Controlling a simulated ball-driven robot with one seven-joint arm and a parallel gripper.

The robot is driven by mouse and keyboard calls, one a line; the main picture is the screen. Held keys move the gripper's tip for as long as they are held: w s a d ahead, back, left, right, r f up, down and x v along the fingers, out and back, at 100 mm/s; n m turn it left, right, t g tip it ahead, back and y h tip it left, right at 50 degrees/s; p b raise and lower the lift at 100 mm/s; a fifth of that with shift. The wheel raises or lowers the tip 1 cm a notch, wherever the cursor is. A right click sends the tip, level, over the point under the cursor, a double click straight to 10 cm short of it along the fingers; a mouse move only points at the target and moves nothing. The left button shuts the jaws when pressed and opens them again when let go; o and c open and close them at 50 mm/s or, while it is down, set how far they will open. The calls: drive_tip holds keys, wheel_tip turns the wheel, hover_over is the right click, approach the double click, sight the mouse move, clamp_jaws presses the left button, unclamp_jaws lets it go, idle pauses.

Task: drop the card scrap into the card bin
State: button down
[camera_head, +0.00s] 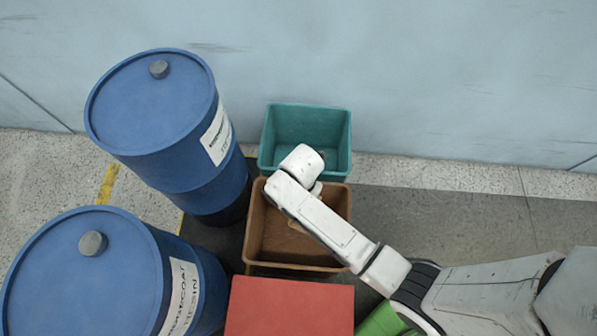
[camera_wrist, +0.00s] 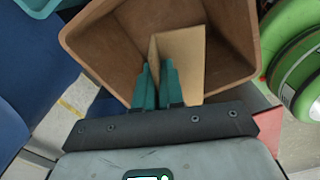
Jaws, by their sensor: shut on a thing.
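My gripper (camera_wrist: 157,78) has teal fingers and is shut on the card scrap (camera_wrist: 184,58), a tan, folded-looking piece. In the wrist view the scrap stands out from the fingertips, over the inside of a brown open bin (camera_wrist: 88,40). In the head view my arm reaches over this brown bin (camera_head: 342,203) and hides the fingers and much of the bin's inside. A small tan edge of the scrap (camera_head: 295,226) shows beside the arm. I see no label on the bin. I cannot tell the scrap's height above its floor.
A teal open bin (camera_head: 338,125) stands directly behind the brown one. Two blue drums (camera_head: 150,110) (camera_head: 75,265) stand to the left. A red box (camera_head: 290,308) is in front, with a green object (camera_head: 380,320) beside it. Floor at the right is clear.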

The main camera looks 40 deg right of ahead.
drive_tip(key=shift+s+r+n, duration=0.1)
drive_tip(key=shift+r+n, duration=0.25)
drive_tip(key=shift+n, duration=0.35)
wheel_tip(320, 180, down, 6)
drive_tip(key=b, duration=0.6)
drive_tip(key=c, duration=1.2)
unclamp_jaws()
drive_tip(key=shift+o, duration=0.2)
wheel_tip(320, 180, up, 11)
drive_tip(key=shift+f+p, duration=0.1)
drive_tip(key=shift+p, duration=0.5)
